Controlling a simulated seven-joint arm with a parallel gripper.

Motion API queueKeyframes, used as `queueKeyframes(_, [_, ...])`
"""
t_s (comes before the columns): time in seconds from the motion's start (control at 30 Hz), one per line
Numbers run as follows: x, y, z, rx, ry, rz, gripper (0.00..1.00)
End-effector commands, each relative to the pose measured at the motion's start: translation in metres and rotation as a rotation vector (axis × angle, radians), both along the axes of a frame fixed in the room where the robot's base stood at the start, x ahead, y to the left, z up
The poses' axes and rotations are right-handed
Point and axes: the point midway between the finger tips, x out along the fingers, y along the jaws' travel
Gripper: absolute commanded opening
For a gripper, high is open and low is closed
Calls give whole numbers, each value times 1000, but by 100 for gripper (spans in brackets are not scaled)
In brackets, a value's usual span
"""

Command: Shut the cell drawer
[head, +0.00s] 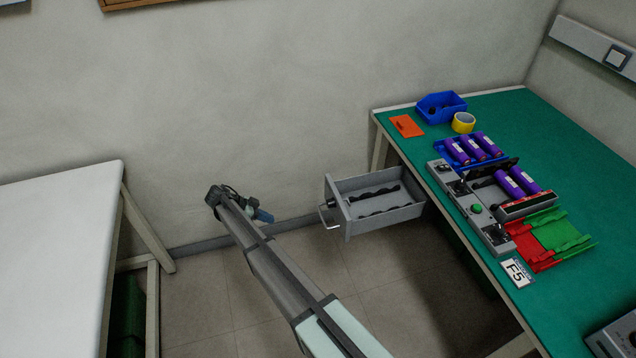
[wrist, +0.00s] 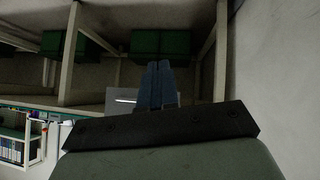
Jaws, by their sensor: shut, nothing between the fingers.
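The cell drawer (head: 385,222) is a grey box pulled out to the left from under the green-topped bench. Its front panel (head: 341,212) faces left and carries a pale bar handle (head: 325,217). Inside are dark scalloped strips and no cells. In the wrist view the fingers (wrist: 161,66) are together and empty. Behind them is a grey panel with a light bar, seemingly the drawer front (wrist: 122,96), partly hidden by the fingers.
The green bench (head: 505,115) holds purple cells (head: 473,147), a grey fixture (head: 470,207), red and green trays, a blue bin (head: 441,106) and yellow tape (head: 463,122). A white table (head: 55,235) stands at the left. The wall is close behind; open floor lies between the tables.

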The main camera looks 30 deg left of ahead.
Motion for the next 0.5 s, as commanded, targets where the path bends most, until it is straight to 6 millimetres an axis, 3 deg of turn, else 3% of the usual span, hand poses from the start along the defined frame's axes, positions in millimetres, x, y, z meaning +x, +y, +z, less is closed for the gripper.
queueKeyframes(0.2, [15,-20,12,-310,112,281,0])
queueKeyframes(0.5, [34,-31,48,-744,338,569,0])
